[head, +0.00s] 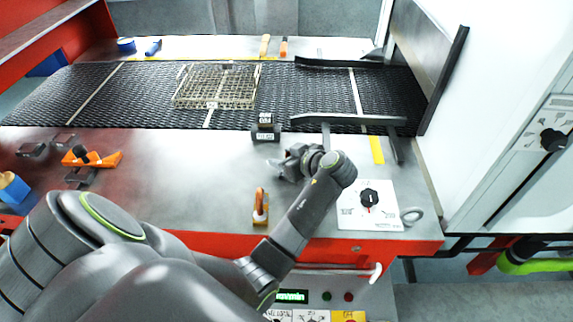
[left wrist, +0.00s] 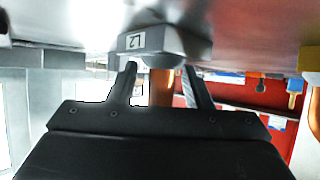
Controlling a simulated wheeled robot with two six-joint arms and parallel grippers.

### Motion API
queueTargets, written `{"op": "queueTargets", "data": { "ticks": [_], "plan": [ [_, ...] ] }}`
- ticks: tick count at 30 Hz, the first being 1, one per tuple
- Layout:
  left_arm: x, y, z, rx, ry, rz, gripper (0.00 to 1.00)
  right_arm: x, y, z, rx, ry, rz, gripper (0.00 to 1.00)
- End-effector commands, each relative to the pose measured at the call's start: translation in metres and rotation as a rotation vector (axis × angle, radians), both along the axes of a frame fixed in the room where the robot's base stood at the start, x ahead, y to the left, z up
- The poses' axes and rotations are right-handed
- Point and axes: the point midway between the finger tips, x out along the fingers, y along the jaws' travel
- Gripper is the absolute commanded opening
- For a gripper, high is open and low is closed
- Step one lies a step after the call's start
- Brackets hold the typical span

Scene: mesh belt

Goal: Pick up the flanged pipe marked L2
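In the left wrist view, which looks upside down, a grey block with a white L2 label (left wrist: 132,41) rests on the metal surface, with a rounded metal part beside it. My left gripper (left wrist: 162,72) is open there, its two dark fingers apart and pointing at the L2 piece; I cannot tell if they touch it. In the head view my left gripper (head: 287,163) is low over the front metal deck, pointing left. Just behind it stands a small dark labelled piece (head: 265,129); its text is too small to read. My right gripper is not in view.
A wire basket (head: 213,104) sits on the black mesh belt (head: 310,85). An orange-handled tool (head: 260,205) stands in front of my gripper, and a dial panel (head: 369,203) lies to its right. An orange clamp (head: 107,158) is at left. The deck between is clear.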

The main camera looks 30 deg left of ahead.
Motion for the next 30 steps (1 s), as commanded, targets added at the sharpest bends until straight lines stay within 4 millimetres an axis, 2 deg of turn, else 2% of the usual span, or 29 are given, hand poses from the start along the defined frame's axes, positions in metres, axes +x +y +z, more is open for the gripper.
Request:
{"op": "queueTargets", "data": {
  "ticks": [1,6,10,17,23,26,30],
  "plan": [
    [0.000,0.000,0.000,0.000,0.000,0.000,0.39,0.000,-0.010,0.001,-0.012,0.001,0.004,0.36],
    [0.000,0.000,0.000,0.000,0.000,0.000,0.16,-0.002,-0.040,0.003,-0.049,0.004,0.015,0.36],
    [0.000,0.000,0.000,0.000,0.001,0.000,0.00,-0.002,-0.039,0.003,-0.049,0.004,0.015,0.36],
    [0.000,0.000,0.000,0.000,0.000,0.000,0.00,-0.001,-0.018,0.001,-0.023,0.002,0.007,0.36],
    [0.000,0.000,0.001,0.000,0.000,-0.001,0.00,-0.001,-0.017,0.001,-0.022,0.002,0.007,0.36],
    [0.001,0.000,0.010,0.001,-0.005,-0.001,0.00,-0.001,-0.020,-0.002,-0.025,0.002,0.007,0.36],
    [0.002,0.000,0.036,0.001,-0.009,0.000,0.00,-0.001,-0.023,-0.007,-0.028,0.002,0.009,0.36]
  ]
}}
